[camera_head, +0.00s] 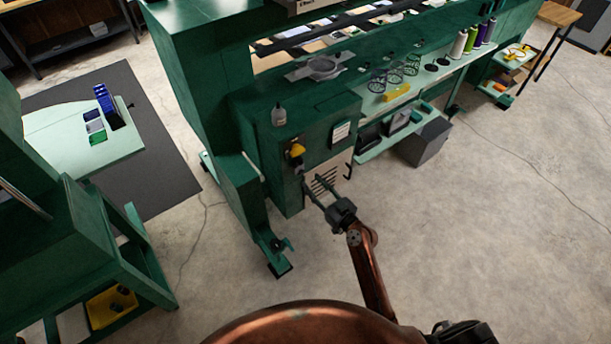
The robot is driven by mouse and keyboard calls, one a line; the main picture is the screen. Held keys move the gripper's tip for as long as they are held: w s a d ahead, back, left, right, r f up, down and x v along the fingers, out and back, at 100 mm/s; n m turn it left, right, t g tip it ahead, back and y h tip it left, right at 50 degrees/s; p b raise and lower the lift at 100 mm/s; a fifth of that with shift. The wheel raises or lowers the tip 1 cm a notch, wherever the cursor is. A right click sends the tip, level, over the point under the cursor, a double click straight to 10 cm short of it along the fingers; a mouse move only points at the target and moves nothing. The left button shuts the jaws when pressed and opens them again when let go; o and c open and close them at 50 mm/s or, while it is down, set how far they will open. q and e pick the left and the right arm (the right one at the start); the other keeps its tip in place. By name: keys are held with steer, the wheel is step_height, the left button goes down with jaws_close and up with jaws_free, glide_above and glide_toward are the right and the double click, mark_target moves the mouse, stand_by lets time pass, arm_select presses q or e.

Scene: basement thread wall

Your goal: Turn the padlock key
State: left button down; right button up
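A small yellow piece (297,150) with dark parts below it sits on the side panel of the green machine cabinet (250,170). It may be the padlock, but it is too small to be sure. I cannot make out a key. My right gripper (315,186) is in front of the cabinet, a little below and right of the yellow piece. Its two thin fingers are spread apart and point up and left at the vented lower panel, with nothing seen between them. I cannot tell whether they touch the panel. My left gripper is not in view.
A grey box (426,142) stands on the floor right of the cabinet. A green foot (279,258) juts out below it. A pale table (75,140) with blue and green trays is at left. A yellow bin (111,306) sits lower left. The right floor is clear.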

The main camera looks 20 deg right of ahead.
mark_target(303, 173)
steer(key=x, duration=0.4)
steer(key=shift+w+a, duration=0.15)
steer(key=shift+w, duration=0.3)
steer(key=shift+f, duration=0.1)
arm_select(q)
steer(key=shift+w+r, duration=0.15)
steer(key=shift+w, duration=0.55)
arm_select(e)
steer(key=shift+c, duration=0.7)
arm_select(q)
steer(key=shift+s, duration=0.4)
arm_select(e)
jaws_close()
